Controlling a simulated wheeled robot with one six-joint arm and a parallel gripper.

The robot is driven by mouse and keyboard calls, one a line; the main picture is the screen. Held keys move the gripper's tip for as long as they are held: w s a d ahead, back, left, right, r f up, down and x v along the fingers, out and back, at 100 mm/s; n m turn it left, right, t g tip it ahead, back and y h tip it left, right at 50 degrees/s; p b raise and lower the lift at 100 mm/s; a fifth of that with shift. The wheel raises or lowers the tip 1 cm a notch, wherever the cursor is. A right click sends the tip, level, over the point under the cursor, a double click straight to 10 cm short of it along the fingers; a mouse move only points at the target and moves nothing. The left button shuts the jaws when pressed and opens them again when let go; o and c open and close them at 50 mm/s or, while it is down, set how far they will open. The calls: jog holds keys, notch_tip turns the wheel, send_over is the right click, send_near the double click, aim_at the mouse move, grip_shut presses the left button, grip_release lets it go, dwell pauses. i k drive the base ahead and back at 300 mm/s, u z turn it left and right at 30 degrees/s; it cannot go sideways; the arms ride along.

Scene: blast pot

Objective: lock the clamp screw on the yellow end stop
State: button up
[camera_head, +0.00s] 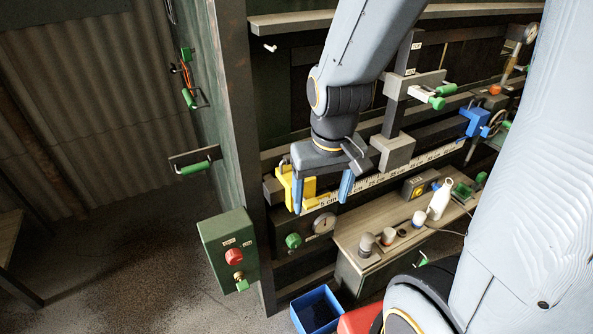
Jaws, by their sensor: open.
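The yellow end stop (309,187) sits at the left end of the white scale rail (368,182). My gripper (321,196) is open, its two blue fingers pointing down on either side of the end stop's yellow block. The left finger overlaps the yellow part in the picture, and I cannot tell whether either finger touches it. The clamp screw is not clearly visible; my gripper and wrist cover part of the end stop.
A grey block on a vertical post (393,152) stands right of my wrist. A blue clamp (474,122) sits farther right on the rail. Below are a shelf with a white bottle (440,201), a green control box (230,250) and a blue bin (317,311).

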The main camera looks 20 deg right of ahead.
aim_at(308, 204)
jog(key=z, duration=0.5)
jog(key=k, duration=0.95)
jog(key=u, duration=0.25)
